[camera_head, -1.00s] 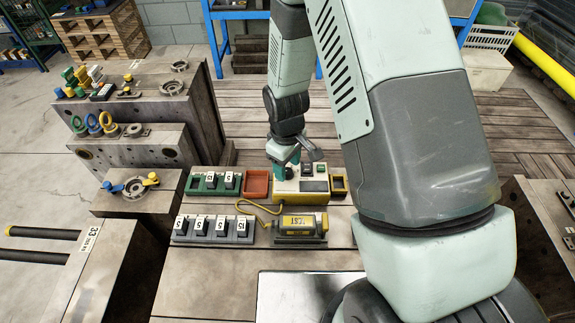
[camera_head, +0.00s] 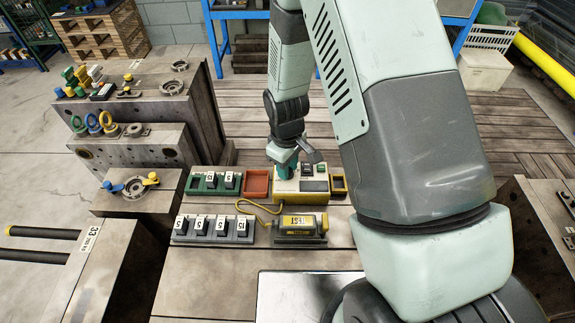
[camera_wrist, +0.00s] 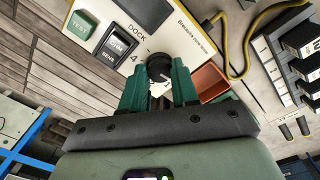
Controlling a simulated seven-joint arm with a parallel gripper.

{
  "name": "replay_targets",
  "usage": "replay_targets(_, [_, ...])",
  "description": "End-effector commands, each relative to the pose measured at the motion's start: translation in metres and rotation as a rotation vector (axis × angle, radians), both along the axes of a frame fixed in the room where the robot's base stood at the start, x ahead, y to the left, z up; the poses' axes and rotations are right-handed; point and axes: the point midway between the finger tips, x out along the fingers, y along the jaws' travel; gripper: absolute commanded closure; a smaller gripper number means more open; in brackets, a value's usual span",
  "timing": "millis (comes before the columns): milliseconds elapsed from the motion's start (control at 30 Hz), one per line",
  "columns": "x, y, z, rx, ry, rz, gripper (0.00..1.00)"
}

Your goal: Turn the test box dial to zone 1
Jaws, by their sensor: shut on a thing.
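The test box (camera_head: 312,182) is a cream and yellow box on the wooden bench in the head view. In the wrist view its cream top (camera_wrist: 186,38) carries a green TEST button, a black rocker switch, a DOCK label and a figure 4. Its black round dial (camera_wrist: 158,67) sits between my gripper's teal fingertips. My gripper (camera_wrist: 158,88) is shut on the dial, and it also shows from above over the left part of the box (camera_head: 286,168). The dial's pointer and most zone marks are hidden by the fingers, so the set zone cannot be read.
A red-orange tray (camera_head: 256,183) stands just left of the box, beside a green rack (camera_head: 213,181) of numbered blocks. A grey rack (camera_head: 213,229) and a TEST-labelled yellow-grey unit (camera_head: 299,224) with a yellow cable lie in front. Large steel moulds (camera_head: 138,100) stand at left.

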Motion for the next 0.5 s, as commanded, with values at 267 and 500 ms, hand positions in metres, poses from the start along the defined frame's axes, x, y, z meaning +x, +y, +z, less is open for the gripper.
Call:
replay_targets(267, [-0.0002, -0.0005, 0.0002, -0.003, 0.001, -0.133, 1.00])
replay_targets(500, [-0.0005, -0.0005, 0.0002, -0.004, 0.002, -0.324, 1.00])
